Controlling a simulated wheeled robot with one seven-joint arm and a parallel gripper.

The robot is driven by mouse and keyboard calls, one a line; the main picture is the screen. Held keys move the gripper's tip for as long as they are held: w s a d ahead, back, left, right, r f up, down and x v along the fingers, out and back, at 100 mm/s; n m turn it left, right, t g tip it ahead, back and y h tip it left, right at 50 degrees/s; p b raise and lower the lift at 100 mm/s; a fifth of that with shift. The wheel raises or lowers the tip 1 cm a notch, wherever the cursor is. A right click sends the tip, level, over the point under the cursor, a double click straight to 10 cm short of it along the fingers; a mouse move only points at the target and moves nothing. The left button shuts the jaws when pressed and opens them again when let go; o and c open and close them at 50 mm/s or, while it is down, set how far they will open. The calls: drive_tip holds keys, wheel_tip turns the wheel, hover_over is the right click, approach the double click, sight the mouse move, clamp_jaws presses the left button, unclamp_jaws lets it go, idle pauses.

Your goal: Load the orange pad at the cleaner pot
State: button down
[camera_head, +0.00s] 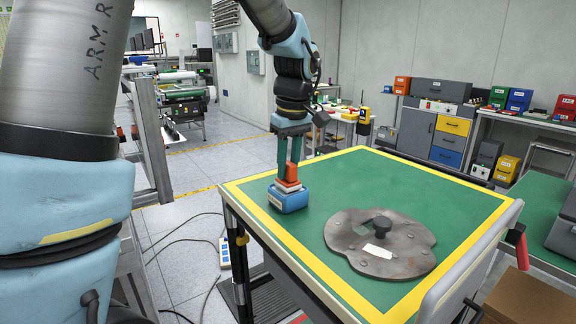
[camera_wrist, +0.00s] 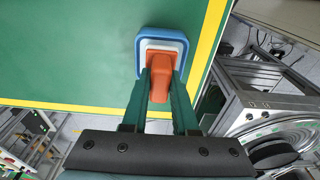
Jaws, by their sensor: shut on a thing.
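The orange pad (camera_head: 289,184) has an upright orange grip block that also shows in the wrist view (camera_wrist: 160,88). My gripper (camera_head: 290,168) points down with its teal fingers shut on either side of that block. The blue cleaner pot (camera_head: 288,201) stands near the left corner of the green table. The pad is at the pot's top, and in the wrist view the pot's blue rim (camera_wrist: 163,34) and a pale inner band surround it. I cannot tell how deep the pad sits; its underside is hidden.
A dark grey, irregular metal plate (camera_head: 345,243) with a black knob and a white label lies on the right of the green table (camera_head: 300,240). A pale raised edge (camera_head: 468,262) runs along the table's right side. Cables lie on the floor at left.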

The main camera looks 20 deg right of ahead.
sight(288, 162)
drive_tip(key=shift+f, duration=0.45)
idle(1.1)
drive_tip(key=shift+r+p, duration=2.65)
drive_tip(key=shift+r, duration=0.95)
